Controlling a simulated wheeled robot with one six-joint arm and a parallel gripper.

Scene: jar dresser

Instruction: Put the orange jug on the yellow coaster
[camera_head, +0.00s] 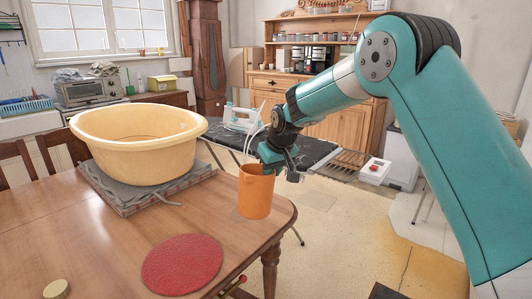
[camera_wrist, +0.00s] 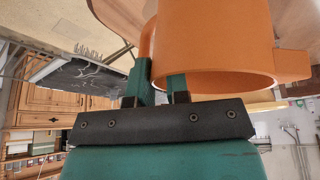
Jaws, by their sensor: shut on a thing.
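The orange jug (camera_head: 256,192) is upright at the right end of the wooden table. I cannot tell if its base touches the tabletop. My gripper (camera_head: 270,155) is at the jug's upper rim, shut on its handle side. In the wrist view the jug (camera_wrist: 215,40) fills the upper right, and the fingers of my gripper (camera_wrist: 160,88) are close together at the handle, partly hiding it. A small, thick, round yellowish disc (camera_head: 56,289) lies at the table's near left; I cannot tell if it is the yellow coaster.
A round red mat (camera_head: 182,264) lies flat near the front of the table (camera_head: 110,225). A large cream basin (camera_head: 138,145) stands on a grey folded cloth (camera_head: 115,192) behind it. The tabletop between the jug, mat and disc is mostly bare.

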